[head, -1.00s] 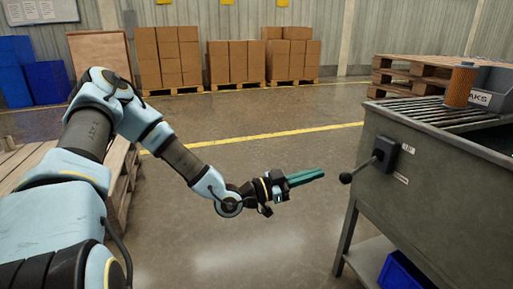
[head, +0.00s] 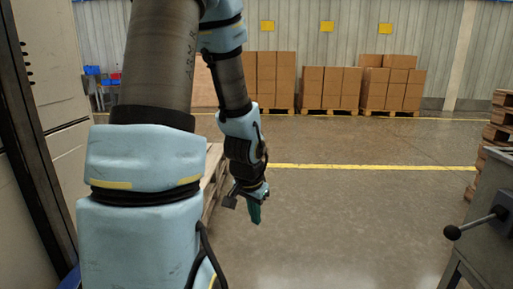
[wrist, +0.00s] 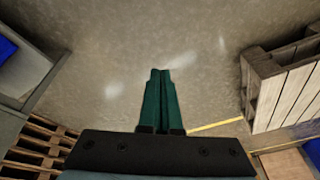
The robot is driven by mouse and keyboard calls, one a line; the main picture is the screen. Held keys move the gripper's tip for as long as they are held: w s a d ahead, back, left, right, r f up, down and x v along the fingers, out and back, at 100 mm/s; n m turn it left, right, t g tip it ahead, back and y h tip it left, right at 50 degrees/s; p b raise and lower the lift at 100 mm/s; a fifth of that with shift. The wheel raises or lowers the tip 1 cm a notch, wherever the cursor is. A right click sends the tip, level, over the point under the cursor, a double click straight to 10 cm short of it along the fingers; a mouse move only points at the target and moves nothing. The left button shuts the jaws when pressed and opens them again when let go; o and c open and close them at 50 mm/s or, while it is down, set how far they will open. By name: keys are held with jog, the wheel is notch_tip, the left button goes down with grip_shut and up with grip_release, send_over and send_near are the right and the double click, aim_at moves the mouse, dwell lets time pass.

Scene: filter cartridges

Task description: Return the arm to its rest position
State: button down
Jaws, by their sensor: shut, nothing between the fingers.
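My gripper (head: 255,213) hangs at the end of my arm, its green fingers pointing down over the open floor. In the wrist view the two green fingers (wrist: 160,100) lie side by side, shut, with nothing between them. My arm is blue-grey and rises close in front of the head camera, bending over and down near the picture's middle. No cartridge is in view.
The grey workbench (head: 490,215) with a black-knobbed lever (head: 453,232) stands at the right edge. A wooden pallet (head: 212,180) is partly hidden behind my arm. Cartons (head: 330,88) on pallets line the back wall. The floor (head: 350,220) between is clear.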

jog(key=s+a+r+n+g+p, duration=0.1)
jog(key=s+a+r+n+p, duration=0.1)
jog(key=s+a+r+n, duration=0.5)
notch_tip(320, 180, up, 23)
jog(key=m+p, duration=0.1)
jog(key=p, duration=2.1)
jog(key=shift+w+d+y, duration=0.2)
jog(key=shift+d+y, duration=0.15)
jog(key=shift+y, duration=0.05)
jog(key=shift+d+f, duration=0.1)
